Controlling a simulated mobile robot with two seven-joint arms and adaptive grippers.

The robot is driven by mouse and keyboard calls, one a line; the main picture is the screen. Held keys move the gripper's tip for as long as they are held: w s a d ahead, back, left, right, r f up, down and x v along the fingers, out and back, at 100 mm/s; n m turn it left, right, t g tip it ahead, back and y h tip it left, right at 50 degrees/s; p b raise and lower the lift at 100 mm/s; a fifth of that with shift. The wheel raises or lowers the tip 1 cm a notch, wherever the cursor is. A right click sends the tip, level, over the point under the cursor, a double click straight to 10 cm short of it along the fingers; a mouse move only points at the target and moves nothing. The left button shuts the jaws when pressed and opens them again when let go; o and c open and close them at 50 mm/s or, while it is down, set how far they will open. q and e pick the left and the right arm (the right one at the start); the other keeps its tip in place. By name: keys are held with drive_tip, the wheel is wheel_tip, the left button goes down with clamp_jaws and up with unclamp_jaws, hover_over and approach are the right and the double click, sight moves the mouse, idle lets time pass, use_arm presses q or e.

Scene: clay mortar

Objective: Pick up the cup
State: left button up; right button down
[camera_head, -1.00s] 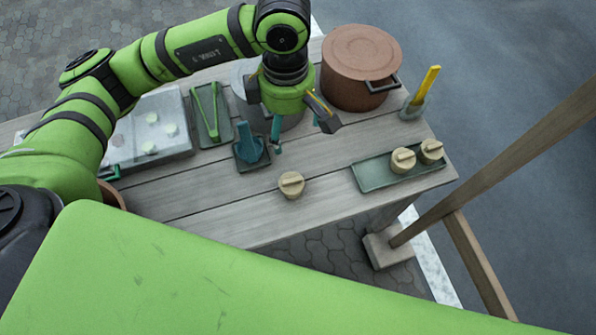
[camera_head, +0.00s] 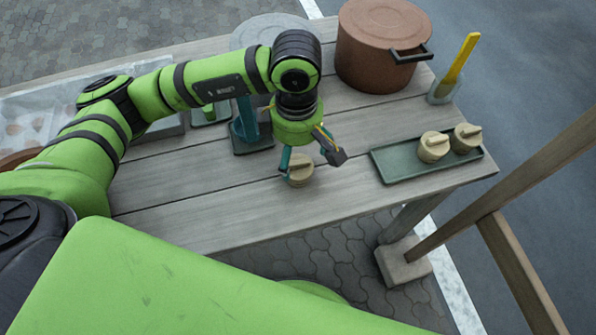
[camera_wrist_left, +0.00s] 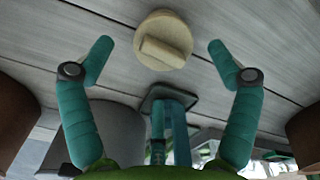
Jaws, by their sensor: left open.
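A small round beige lidded piece with a bar handle on top, which I take as the cup (camera_head: 301,172), stands alone upright on the plank table. It also shows in the left wrist view (camera_wrist_left: 163,40), ahead of the fingers. My left gripper (camera_head: 298,161) is right above it, pointing down, and partly covers it. In the left wrist view its two teal fingers (camera_wrist_left: 160,47) are spread wide, one on each side of the cup and apart from it. Nothing is held. My right gripper is not in view.
Two similar beige pieces (camera_head: 433,147) sit on a green tray (camera_head: 405,173) at right. A brown pot (camera_head: 382,50) and a glass with a yellow stick (camera_head: 446,88) stand behind. A teal holder (camera_head: 247,125) is left of the gripper. The front table planks (camera_head: 215,213) are clear.

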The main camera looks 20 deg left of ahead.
sight(296, 162)
use_arm(q)
drive_tip(key=f, duration=0.2)
drive_tip(key=f+p, duration=0.1)
drive_tip(key=shift+s+f, duration=0.35)
drive_tip(key=shift+f, duration=0.5)
drive_tip(key=c, duration=1.3)
drive_tip(key=shift+r, duration=0.1)
